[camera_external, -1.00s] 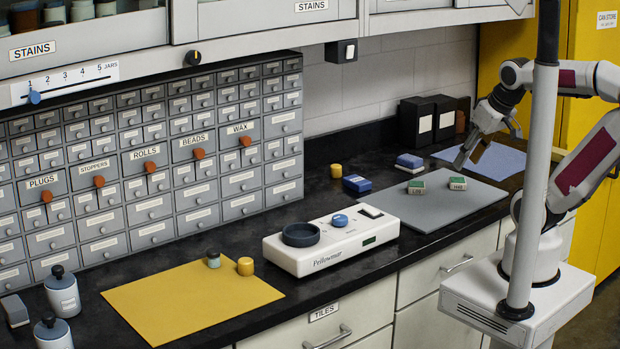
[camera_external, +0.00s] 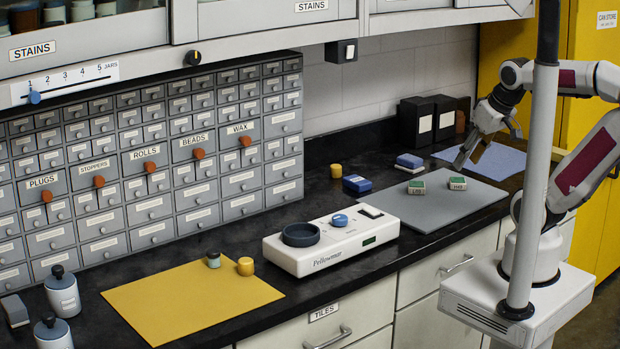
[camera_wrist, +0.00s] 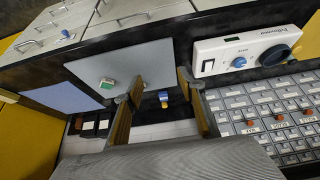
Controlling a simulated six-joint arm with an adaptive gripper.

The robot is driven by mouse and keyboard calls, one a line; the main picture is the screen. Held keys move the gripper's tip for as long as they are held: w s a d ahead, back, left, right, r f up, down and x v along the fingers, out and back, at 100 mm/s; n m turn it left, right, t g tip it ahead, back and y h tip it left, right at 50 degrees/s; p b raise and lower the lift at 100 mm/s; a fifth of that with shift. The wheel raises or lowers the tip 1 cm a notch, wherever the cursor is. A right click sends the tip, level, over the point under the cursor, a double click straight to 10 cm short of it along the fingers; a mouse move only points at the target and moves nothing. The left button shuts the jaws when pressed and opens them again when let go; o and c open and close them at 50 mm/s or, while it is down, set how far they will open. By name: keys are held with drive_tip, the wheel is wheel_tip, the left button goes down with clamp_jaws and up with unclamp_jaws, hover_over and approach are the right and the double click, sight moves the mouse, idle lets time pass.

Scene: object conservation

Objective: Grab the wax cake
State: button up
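No object is clearly readable as the wax cake. One green block also shows in the wrist view (camera_wrist: 107,83). A blue block (camera_external: 356,184) and a yellow cylinder (camera_external: 336,171) stand left of the mat. Another yellow cylinder (camera_external: 245,266) stands at the yellow sheet's edge. My gripper (camera_external: 487,150) is open and empty above the mat's far side; its spread fingers also show in the wrist view (camera_wrist: 157,80).
A white scale-like device (camera_external: 322,262) with a dark round dish stands mid-counter. A grey mat (camera_external: 430,215), a yellow sheet (camera_external: 165,305) and a blue sheet (camera_external: 505,165) lie on the counter. A drawer cabinet (camera_external: 170,215) backs the left side. Dark boxes (camera_external: 416,125) stand behind.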

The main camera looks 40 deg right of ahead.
drive_tip(key=shift+o, duration=0.4)
drive_tip(key=shift+w, duration=0.1)
drive_tip(key=w+a+r+n+y, duration=0.1)
drive_tip(key=w+a+r+n, duration=0.15)
drive_tip(key=w+a, duration=0.6)
drive_tip(key=n+g+y, duration=0.2)
drive_tip(key=n, duration=0.5)
approach(246, 260)
drive_tip(key=f, duration=0.1)
drive_tip(key=shift+w+a+f, duration=0.1)
drive_tip(key=shift+w+f, duration=0.1)
drive_tip(key=shift+w, duration=0.15)
drive_tip(key=shift+g, duration=0.3)
drive_tip(key=shift+x, duration=1.3)
